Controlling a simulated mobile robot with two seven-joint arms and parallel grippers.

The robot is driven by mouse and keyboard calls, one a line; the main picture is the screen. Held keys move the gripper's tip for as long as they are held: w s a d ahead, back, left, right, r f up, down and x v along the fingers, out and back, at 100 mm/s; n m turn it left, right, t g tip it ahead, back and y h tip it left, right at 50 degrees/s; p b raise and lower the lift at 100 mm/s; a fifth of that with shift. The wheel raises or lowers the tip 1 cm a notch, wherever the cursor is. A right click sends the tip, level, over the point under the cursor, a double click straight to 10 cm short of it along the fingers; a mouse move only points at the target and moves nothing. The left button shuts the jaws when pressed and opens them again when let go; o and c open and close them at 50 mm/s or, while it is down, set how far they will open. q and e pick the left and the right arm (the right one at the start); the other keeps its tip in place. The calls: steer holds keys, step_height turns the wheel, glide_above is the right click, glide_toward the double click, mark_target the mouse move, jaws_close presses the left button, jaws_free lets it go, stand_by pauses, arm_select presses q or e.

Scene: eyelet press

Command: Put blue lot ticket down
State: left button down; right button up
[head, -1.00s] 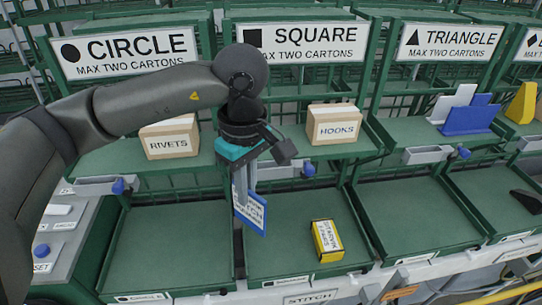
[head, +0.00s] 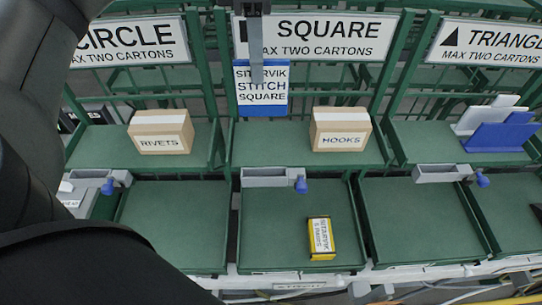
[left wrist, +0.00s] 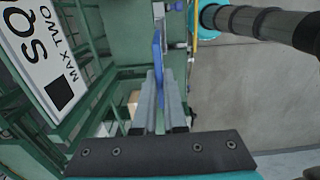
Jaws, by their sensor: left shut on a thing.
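The blue lot ticket (head: 262,108) has a white label reading SITARVIK STITCH SQUARE. My left gripper (head: 257,78) is shut on its upper part and holds it upright, label facing the head camera. In the head view the ticket overlaps the lower left of the SQUARE sign (head: 336,38), above the green shelf. In the left wrist view the ticket (left wrist: 157,48) shows nearly edge-on at the fingertips of my left gripper (left wrist: 160,85). My right gripper is not in view.
The square shelf holds a HOOKS carton (head: 341,129); a RIVETS carton (head: 161,132) stands on the circle shelf. A yellow carton (head: 321,238) lies in the lower square tray (head: 275,225). A grey holder (head: 268,177) sits at the shelf's front edge. A blue card stand (head: 500,134) is right.

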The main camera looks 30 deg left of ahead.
mark_target(256, 90)
arm_select(q)
steer(key=f, duration=0.3)
steer(key=f+b, duration=0.1)
steer(key=shift+s+f, duration=0.25)
steer(key=shift+s, duration=0.1)
step_height(256, 90, down, 15)
steer(key=shift+w, duration=0.15)
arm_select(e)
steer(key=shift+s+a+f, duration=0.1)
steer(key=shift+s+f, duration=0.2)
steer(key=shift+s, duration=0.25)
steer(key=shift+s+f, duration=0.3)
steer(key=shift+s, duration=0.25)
arm_select(q)
steer(key=shift+f, duration=0.1)
steer(key=c, duration=1)
jaws_free()
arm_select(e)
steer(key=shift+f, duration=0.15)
